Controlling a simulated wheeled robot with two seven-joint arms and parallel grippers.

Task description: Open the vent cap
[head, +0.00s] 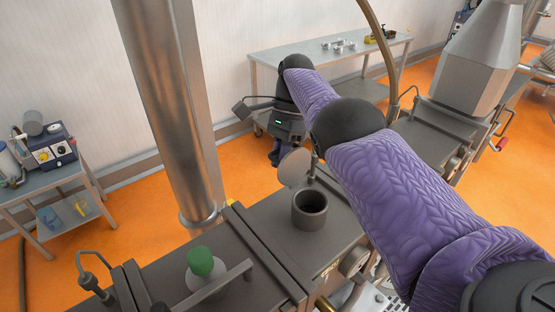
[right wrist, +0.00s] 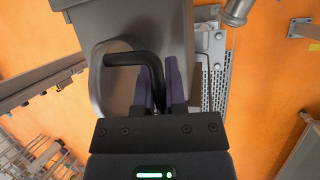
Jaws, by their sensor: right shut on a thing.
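The vent cap (head: 295,168) is a round grey disk standing tilted up beside the short dark vent pipe (head: 310,212), whose round mouth is uncovered. In the right wrist view the cap (right wrist: 104,68) shows as a grey oval plate with a bent black handle (right wrist: 125,58). My right gripper (right wrist: 158,80) has its two purple fingers on either side of this handle and is shut on it. In the head view my right gripper (head: 276,154) is just behind the cap, its fingertips partly hidden. My left gripper is not in view.
A green knob (head: 200,262) sits on the machine top, beside a flat bar. A thick metal column (head: 170,100) rises at left. A metal hopper (head: 478,65) stands at the right. A workbench (head: 330,52) is at the back, and a small cart (head: 50,185) is at left.

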